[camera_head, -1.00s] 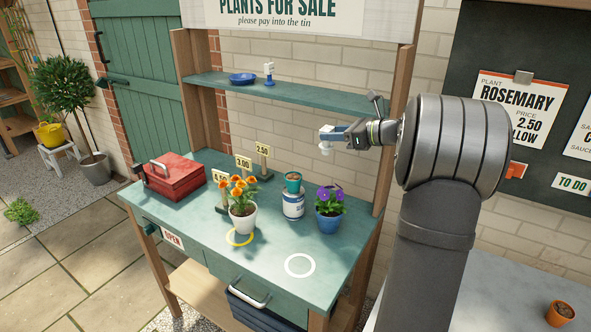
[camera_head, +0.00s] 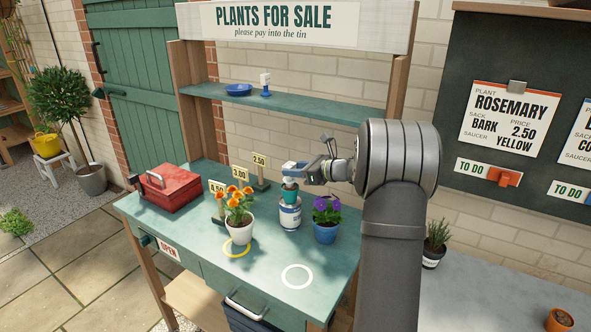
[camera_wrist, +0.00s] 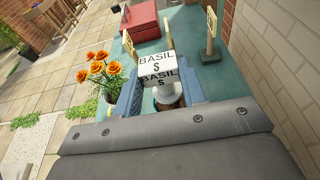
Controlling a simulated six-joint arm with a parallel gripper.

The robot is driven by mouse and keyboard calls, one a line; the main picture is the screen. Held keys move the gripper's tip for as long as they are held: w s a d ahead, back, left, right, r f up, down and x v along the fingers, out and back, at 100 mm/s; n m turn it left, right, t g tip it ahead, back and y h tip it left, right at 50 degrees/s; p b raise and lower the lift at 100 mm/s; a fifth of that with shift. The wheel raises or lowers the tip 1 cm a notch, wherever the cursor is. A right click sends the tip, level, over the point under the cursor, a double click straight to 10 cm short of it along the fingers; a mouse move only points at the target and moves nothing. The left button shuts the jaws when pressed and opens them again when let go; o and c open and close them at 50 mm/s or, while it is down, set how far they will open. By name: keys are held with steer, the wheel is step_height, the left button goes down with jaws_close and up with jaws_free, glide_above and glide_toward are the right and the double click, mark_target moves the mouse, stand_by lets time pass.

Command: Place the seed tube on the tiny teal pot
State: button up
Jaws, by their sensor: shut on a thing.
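My gripper (camera_head: 296,168) is shut on the seed tube (camera_head: 290,178), a small white upright piece. In the wrist view the tube's square top (camera_wrist: 157,68) reads "BASIL S" and sits between my blue fingers. The tiny teal pot (camera_head: 289,195) stands on a white and blue tin (camera_head: 290,214) on the green bench. The tube is directly over the pot, its lower end at or just above the rim; I cannot tell whether they touch. In the wrist view brown soil shows just below the tube, and the rest of the pot is mostly hidden.
An orange-flowered white pot (camera_head: 239,230) stands left of the tin, and a purple-flowered blue pot (camera_head: 325,232) stands close on its right. Price signs (camera_head: 260,160) stand behind. A red toolbox (camera_head: 170,190) is at the left. A shelf (camera_head: 320,108) runs above. The front right is clear.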

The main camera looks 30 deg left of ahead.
steer(key=o, duration=1.1)
steer(key=shift+c, duration=0.2)
steer(key=shift+d+r, duration=0.1)
steer(key=shift+d, duration=0.05)
steer(key=v, duration=1.1)
steer(key=shift+d, duration=0.35)
steer(key=shift+r, duration=0.15)
